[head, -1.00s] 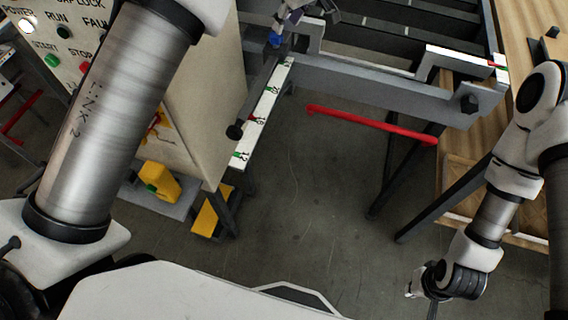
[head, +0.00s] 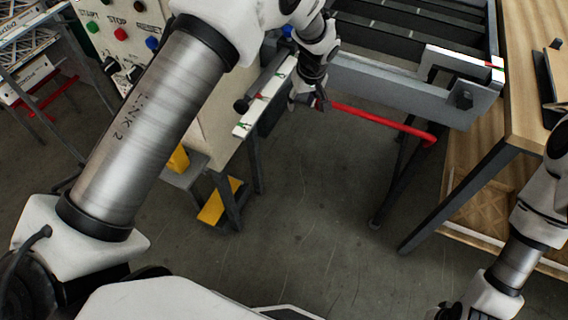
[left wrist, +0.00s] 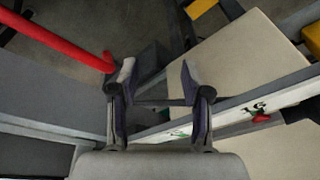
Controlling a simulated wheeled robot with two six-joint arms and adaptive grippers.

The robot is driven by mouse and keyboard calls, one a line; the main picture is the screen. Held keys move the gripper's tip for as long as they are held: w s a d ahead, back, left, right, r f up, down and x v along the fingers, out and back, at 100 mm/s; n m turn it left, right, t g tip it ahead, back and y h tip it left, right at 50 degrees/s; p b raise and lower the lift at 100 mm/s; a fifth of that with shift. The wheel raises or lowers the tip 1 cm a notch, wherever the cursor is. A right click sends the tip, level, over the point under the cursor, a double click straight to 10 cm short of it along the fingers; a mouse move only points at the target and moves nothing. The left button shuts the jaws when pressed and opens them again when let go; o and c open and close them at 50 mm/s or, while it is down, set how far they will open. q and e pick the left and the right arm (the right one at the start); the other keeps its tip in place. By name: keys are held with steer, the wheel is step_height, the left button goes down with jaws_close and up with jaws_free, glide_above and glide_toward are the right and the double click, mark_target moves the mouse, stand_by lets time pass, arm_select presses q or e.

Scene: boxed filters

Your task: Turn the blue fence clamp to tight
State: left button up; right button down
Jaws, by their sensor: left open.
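The blue fence clamp (head: 287,31) shows as a small blue part at the fence rail, partly hidden behind my left arm. A dark lever with a black knob (head: 241,106) slants down-left from beside it, over the white scale. My left gripper (head: 308,101) hangs right of the scale and the knob, apart from the lever, near the end of the red bar. In the left wrist view my left gripper (left wrist: 160,84) is open, with nothing held between its fingers. The right arm shows at the lower right; its gripper is outside the picture.
The red bar (head: 375,117) runs below the grey fence rail (head: 400,88). The white scale (head: 262,97) edges the beige cabinet. A control panel (head: 120,35) stands at the left, a wooden table (head: 525,90) at the right. Open floor lies between.

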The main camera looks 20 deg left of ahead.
arm_select(q)
steer(key=s+a+f+m+h+b, duration=0.1)
steer(key=s+f+m+b, duration=0.1)
steer(key=s+f, duration=0.8)
step_height(320, 180, down, 4)
steer(key=shift+s+a+r+m+g, duration=0.1)
steer(key=shift+s+a+m+g, duration=0.1)
steer(key=shift+m+g, duration=0.15)
steer(key=shift+o, duration=0.4)
